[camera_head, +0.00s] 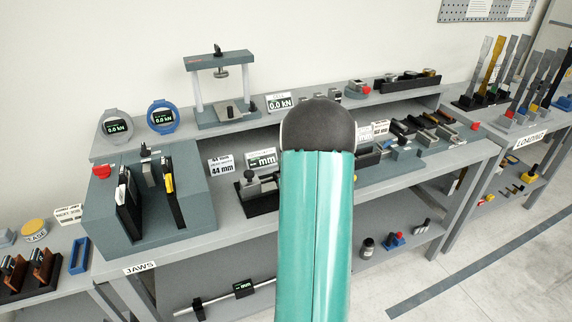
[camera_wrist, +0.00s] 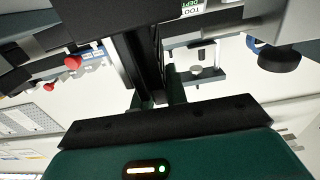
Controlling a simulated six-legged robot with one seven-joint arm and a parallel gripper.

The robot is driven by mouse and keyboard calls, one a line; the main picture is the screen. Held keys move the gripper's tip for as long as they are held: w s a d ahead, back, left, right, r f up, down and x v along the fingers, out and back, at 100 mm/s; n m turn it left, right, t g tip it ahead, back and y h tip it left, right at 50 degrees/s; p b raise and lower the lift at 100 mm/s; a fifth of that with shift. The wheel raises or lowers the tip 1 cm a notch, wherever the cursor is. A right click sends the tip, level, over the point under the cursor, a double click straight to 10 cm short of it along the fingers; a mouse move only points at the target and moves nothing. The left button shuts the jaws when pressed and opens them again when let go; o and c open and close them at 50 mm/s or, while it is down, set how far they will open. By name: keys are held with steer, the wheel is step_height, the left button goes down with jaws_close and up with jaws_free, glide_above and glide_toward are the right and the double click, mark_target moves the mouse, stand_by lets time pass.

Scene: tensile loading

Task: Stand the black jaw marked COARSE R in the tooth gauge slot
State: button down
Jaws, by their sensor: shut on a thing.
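In the wrist view my gripper (camera_wrist: 148,40) is shut on a dark, upright, narrow piece (camera_wrist: 140,62), which looks like a black jaw. Its marking cannot be read, and its lower end is out of view. A green and white label (camera_wrist: 192,10) reading "TOO… DEPT…" shows at the top edge, close beside the held piece. The gauge slot itself cannot be made out. In the head view my arm covers the middle of the bench, and my gripper and the held piece are hidden behind it.
A grey-green block (camera_head: 193,215) with upright dark plates stands at the bench's left. A black fixture (camera_head: 258,196) sits left of my arm. Jaws and fixtures crowd the right (camera_head: 412,135). A press frame (camera_head: 221,90) and blue dial (camera_head: 162,117) stand on the raised shelf behind.

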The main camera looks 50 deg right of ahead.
steer(key=c, duration=1.4)
jaws_free()
steer(key=shift+o, duration=0.4)
steer(key=shift+f, duration=0.15)
steer(key=v, duration=1.4)
steer(key=shift+w, duration=0.1)
